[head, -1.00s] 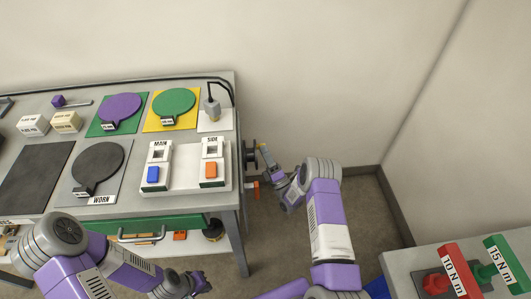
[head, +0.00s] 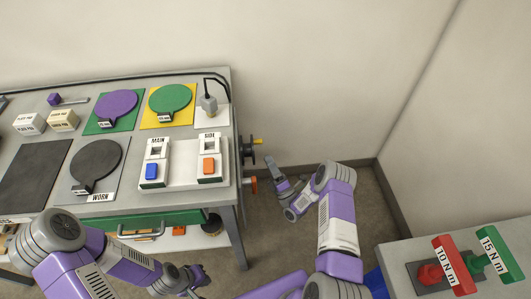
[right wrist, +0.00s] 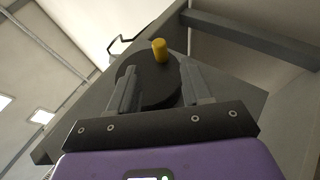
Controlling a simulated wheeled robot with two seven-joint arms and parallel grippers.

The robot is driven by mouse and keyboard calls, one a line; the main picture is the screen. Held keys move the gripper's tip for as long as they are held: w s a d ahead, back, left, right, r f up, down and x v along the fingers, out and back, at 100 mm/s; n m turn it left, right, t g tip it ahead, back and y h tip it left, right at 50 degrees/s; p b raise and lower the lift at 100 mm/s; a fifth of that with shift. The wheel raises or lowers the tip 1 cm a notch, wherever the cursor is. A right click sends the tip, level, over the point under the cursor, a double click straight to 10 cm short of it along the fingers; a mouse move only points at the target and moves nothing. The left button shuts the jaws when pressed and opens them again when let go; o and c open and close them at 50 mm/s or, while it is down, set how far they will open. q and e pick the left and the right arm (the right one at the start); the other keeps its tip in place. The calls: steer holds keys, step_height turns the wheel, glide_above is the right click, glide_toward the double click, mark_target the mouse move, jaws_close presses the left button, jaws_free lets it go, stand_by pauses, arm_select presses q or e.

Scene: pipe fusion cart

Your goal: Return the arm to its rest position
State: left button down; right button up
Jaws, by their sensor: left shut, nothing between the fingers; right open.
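My right gripper (head: 273,172) is open and empty in the gap between the bench's right end and the wall. It is apart from the black handwheel (head: 245,148) with its yellow knob (head: 257,141) on the bench's side. In the right wrist view the open fingers (right wrist: 162,78) point toward the black wheel (right wrist: 150,88), and the yellow knob (right wrist: 160,50) shows between and beyond them. My left gripper (head: 198,279) is shut and empty, low in front of the bench near its right front leg.
The bench holds the MAIN and SIDE switch panel (head: 182,176), a WORN plate (head: 95,165) and purple and green discs. An orange handle (head: 250,184) sits below the handwheel. A table with red (head: 455,262) and green (head: 500,252) torque tools stands at right. The wall is close behind.

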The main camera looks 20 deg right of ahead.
steer(key=shift+s+d+f, duration=0.1)
steer(key=shift+s+f, duration=0.25)
steer(key=shift+s, duration=0.15)
